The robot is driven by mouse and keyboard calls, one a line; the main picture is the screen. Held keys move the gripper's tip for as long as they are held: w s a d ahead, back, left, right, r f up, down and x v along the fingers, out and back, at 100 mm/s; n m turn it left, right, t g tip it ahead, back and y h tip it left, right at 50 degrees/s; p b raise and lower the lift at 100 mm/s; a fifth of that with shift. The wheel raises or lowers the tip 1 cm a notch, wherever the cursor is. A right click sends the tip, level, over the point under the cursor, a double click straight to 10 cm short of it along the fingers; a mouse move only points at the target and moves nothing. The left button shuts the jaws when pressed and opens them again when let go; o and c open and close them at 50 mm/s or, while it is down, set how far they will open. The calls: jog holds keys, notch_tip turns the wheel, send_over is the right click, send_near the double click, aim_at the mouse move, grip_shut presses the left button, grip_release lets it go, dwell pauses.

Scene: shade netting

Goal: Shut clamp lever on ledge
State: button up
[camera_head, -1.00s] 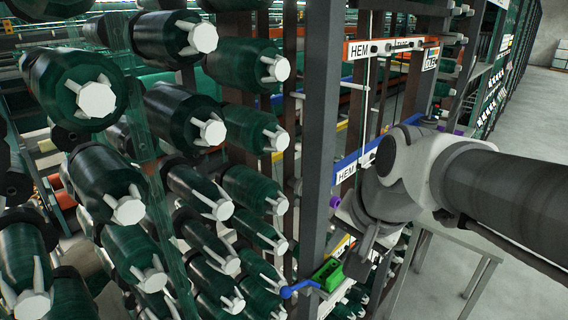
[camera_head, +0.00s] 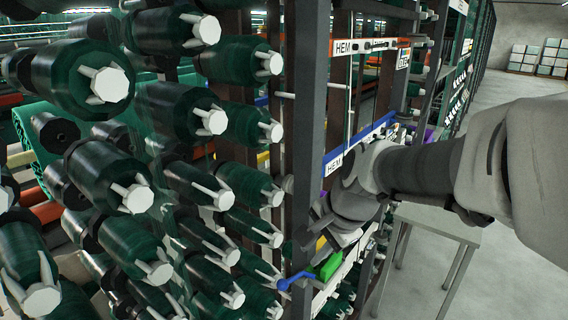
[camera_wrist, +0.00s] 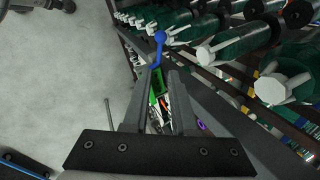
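The clamp has a green body (camera_head: 326,267) and a blue lever (camera_head: 296,281) with a rounded end. It sits at the near end of a white ledge (camera_head: 338,280) low on the rack, and the lever sticks out to the left. In the wrist view the blue lever (camera_wrist: 159,48) points away past my fingertips, and the green body (camera_wrist: 155,84) shows between the fingers. My gripper (camera_wrist: 164,72) is open, with a clear gap between its dark fingers. In the head view my gripper (camera_head: 309,238) is just above the clamp. I see no clear contact.
Rolls of green netting (camera_head: 105,185) with white end caps jut out at the left, close to the clamp. A dark upright post (camera_head: 308,130) stands beside it. A blue HEM rail (camera_head: 345,150) runs above. A grey table (camera_head: 432,228) stands at right, with open floor beyond.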

aim_at(291, 279)
jog(key=b+x, duration=0.1)
jog(key=x, duration=1.3)
jog(key=shift+w+a+f, duration=0.1)
grip_shut()
dwell(0.9)
